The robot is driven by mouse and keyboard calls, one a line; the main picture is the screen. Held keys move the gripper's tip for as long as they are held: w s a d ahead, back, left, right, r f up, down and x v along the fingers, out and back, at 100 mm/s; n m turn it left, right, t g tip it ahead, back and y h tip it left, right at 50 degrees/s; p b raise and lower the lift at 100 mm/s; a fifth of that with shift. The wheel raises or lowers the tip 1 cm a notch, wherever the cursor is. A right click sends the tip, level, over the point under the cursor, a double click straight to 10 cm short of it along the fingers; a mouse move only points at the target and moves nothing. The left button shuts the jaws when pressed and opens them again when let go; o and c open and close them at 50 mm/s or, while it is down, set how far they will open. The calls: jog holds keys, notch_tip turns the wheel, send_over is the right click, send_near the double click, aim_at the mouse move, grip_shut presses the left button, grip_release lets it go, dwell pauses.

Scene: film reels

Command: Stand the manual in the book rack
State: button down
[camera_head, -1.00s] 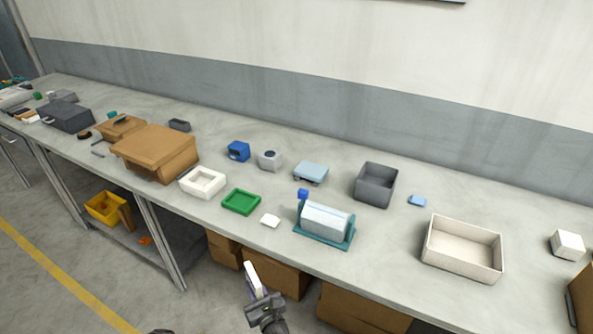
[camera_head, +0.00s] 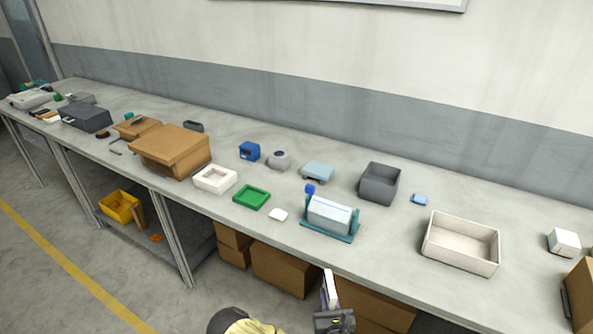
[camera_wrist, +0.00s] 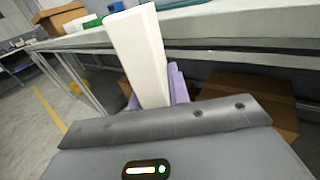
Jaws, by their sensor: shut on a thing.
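A teal rack (camera_head: 348,238), which looks like the book rack, sits near the bench's front edge, above and beyond my gripper. Pale blue-white blocks, perhaps books, lie between its ends. Its free slot cannot be made out.
On the bench (camera_head: 385,255), a white card (camera_head: 278,214) and green tray (camera_head: 252,197) lie left of the rack. A dark grey bin (camera_head: 379,184) stands behind it, and a cream tray (camera_head: 461,243) to the right. Cardboard boxes (camera_head: 280,268) stand under the bench.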

aim_at(332, 282)
jog(key=shift+s+d, duration=0.35)
jog(key=shift+d, duration=0.1)
jog(key=shift+r, duration=0.1)
notch_tip(332, 282, up, 9)
jog(key=p, duration=0.9)
jog(key=shift+w, duration=0.15)
jog(key=shift+w+a, duration=0.15)
jog(key=shift+w, duration=0.15)
jog(key=w+a+r+m+g+h, duration=0.1)
jog(key=w+r+m+h, duration=0.1)
jog(key=r, duration=0.5)
jog(key=w+a+r+m+g+h, duration=0.1)
jog(key=w+a+r+m+h, duration=0.1)
jog(key=w+r+h, duration=0.2)
jog(key=w+a+r+m+g+h, duration=0.1)
jog(key=w+r+h, duration=0.3)
jog(key=r, duration=0.7)
jog(key=shift+a+m, duration=0.45)
jog(key=shift+m, duration=0.45)
